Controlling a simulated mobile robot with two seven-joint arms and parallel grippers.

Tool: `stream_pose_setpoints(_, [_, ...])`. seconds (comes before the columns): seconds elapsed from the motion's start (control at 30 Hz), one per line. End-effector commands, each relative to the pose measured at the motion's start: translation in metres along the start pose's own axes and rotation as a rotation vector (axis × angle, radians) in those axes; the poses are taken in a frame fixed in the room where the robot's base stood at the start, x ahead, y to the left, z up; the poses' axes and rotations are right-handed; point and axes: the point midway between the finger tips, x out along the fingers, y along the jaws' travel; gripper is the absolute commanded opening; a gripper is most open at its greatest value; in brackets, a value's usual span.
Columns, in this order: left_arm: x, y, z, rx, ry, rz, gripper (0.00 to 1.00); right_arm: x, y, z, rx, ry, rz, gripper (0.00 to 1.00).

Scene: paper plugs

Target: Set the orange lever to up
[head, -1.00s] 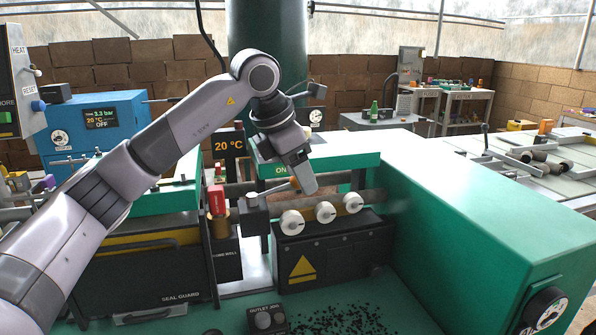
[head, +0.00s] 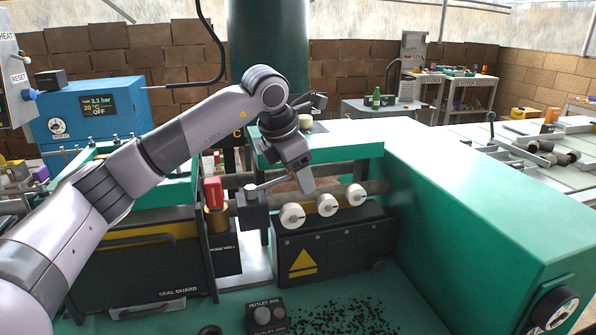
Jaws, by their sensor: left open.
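The lever's grey bar (head: 268,185) runs from a dark block (head: 252,208) on the green machine up and right to my left gripper. Its orange end is not clearly visible now and seems hidden behind the gripper. My left gripper (head: 303,178) is open, pointing down at the bar's far end, above the white rollers. I cannot tell whether it touches the lever. My right gripper is not in view.
White rollers (head: 327,205) sit just below the gripper on a dark box with a yellow warning triangle. A red-topped part (head: 213,192) stands left of the lever block. The large green housing (head: 470,200) fills the right side.

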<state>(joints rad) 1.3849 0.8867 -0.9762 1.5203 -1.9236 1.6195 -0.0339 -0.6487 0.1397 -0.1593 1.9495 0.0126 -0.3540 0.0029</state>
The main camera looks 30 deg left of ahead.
Motion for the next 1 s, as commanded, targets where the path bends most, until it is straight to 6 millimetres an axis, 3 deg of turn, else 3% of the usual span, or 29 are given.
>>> stream_pose_setpoints(0.17, [0.000,0.000,0.000,0.000,0.000,0.000,0.60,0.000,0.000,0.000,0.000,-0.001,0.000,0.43])
stream_pose_setpoints(0.37, [0.000,0.000,0.000,0.000,0.000,0.000,0.00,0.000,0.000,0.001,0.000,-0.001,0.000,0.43])
stream_pose_setpoints(0.73, [-0.001,-0.004,0.000,0.040,-0.009,-0.016,0.00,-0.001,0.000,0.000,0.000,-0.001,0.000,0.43])
stream_pose_setpoints(1.0, [-0.005,-0.017,0.000,0.191,-0.042,-0.080,0.00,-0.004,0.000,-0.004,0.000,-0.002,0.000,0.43])
